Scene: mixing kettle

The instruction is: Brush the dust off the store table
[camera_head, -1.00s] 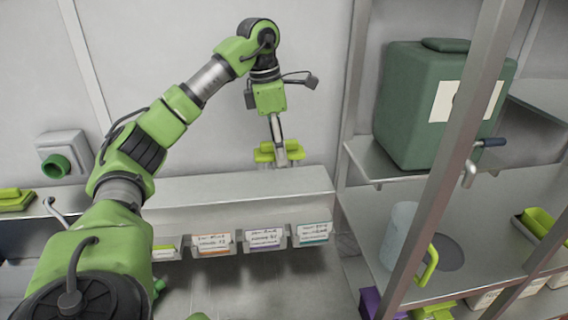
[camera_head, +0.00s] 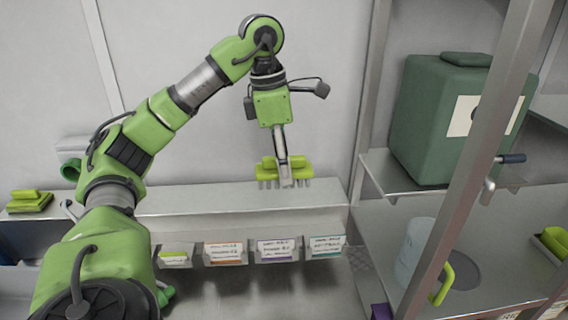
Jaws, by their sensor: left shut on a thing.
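The store table (camera_head: 225,201) is a pale shelf-like top along the back wall, with labelled bins under its front edge. My left gripper (camera_head: 285,172) is shut on a yellow-green brush (camera_head: 266,166) near the right part of the table. The brush's grey bristles point down, close to the table top; I cannot tell whether they touch it. The gripper fingers hide the middle of the brush. No dust can be made out on the visible top. My right gripper is not in view.
A metal rack with uprights (camera_head: 468,150) stands at the right. It holds a green tank with a tap (camera_head: 440,110) and a clear jug with a yellow-green handle (camera_head: 415,255). A yellow-green block (camera_head: 30,200) lies at the far left. The table's left stretch is partly hidden by my arm.

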